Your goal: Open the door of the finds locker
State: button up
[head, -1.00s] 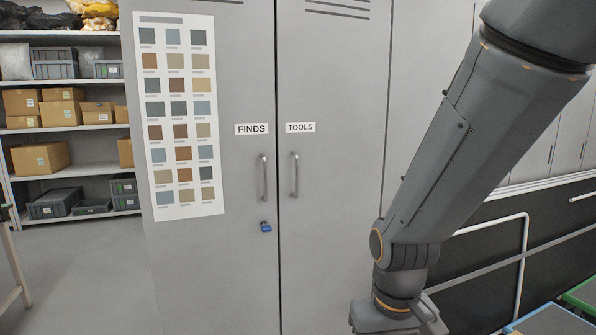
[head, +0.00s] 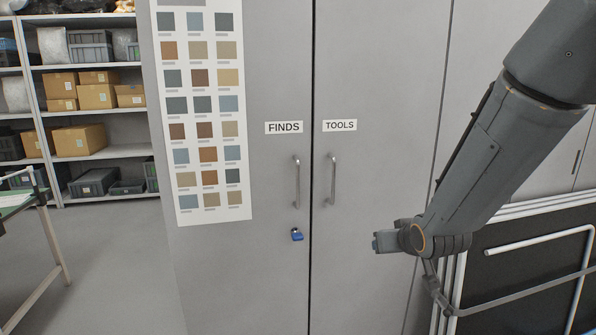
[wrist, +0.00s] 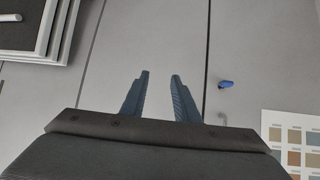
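The finds locker door (head: 270,270) is grey and shut, with a FINDS label (head: 284,128). Its vertical bar handle (head: 296,182) is near the seam at its right edge. My gripper (head: 376,242) is right of the padlock, in front of the tools door, touching neither handle. In the wrist view my gripper (wrist: 160,74) has its two fingers apart with nothing between them.
The tools door (head: 370,280), with its own handle (head: 331,180), is shut on the right. A colour chart (head: 243,207) is on the left of the finds door. Shelves with boxes (head: 80,145) and a table (head: 50,235) stand left. White-framed dark panels (head: 515,270) lean at right.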

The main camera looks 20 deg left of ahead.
jog(key=w+a+r+n+t+y+p, duration=0.1)
jog(key=w+a+r+y, duration=0.15)
jog(key=a, duration=0.35)
jog(key=w+a+r+n+t+y+p, duration=0.1)
jog(key=a+r, duration=0.3)
jog(key=a, duration=0.2)
jog(key=n+t+y+p, duration=0.1)
jog(key=n+y, duration=0.1)
jog(key=y, duration=0.3)
send_near(298, 179)
jog(key=x, duration=0.4)
jog(key=p+x, duration=0.2)
jog(key=x, duration=0.4)
jog(key=shift+w+a+f, duration=0.1)
jog(key=shift+w+a, duration=0.05)
jog(key=shift+w, duration=0.15)
grip_shut()
